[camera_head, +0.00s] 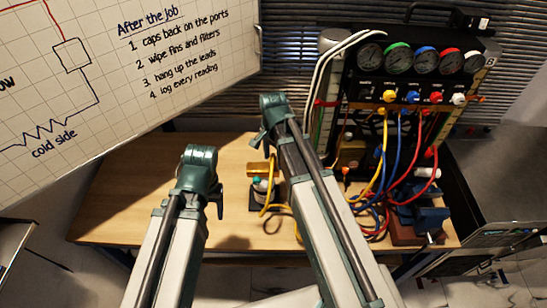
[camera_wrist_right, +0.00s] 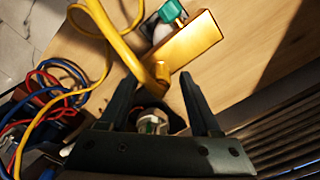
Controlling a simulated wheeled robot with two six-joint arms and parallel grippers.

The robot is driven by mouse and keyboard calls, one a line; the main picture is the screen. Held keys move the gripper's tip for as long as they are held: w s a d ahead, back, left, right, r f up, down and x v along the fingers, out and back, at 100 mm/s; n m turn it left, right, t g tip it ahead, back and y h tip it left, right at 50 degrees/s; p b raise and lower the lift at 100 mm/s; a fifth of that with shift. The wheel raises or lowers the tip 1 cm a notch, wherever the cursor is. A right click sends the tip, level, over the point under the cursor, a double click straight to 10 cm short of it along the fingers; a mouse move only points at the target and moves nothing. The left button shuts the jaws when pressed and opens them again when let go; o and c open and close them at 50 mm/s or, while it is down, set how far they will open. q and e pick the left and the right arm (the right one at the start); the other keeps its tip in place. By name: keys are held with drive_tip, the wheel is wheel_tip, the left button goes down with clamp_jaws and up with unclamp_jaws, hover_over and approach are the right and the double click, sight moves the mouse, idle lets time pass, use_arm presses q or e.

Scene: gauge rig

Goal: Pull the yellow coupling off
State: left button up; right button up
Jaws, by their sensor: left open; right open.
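The yellow coupling (camera_wrist_right: 158,72) is at the end of a yellow hose (camera_wrist_right: 112,32), against a brass block (camera_wrist_right: 192,44) in the right wrist view. My right gripper (camera_wrist_right: 157,82) is open, with its fingertips on either side of the coupling's near end; I cannot tell whether they touch it. In the head view the brass block (camera_head: 259,169) sits on the table, with the yellow hose (camera_head: 266,200) running down from it; the coupling is hard to make out there. My left gripper (camera_head: 220,205) is open and empty above the table, left of the block.
A gauge rig (camera_head: 425,80) with several coloured gauges and hoses stands at the right back. A blue vise (camera_head: 422,213) is at the table's right. A green-capped item (camera_wrist_right: 171,11) stands beside the block. The wooden table (camera_head: 115,205) is clear at left. A whiteboard hangs behind.

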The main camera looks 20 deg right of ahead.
clamp_jaws()
idle(0.6)
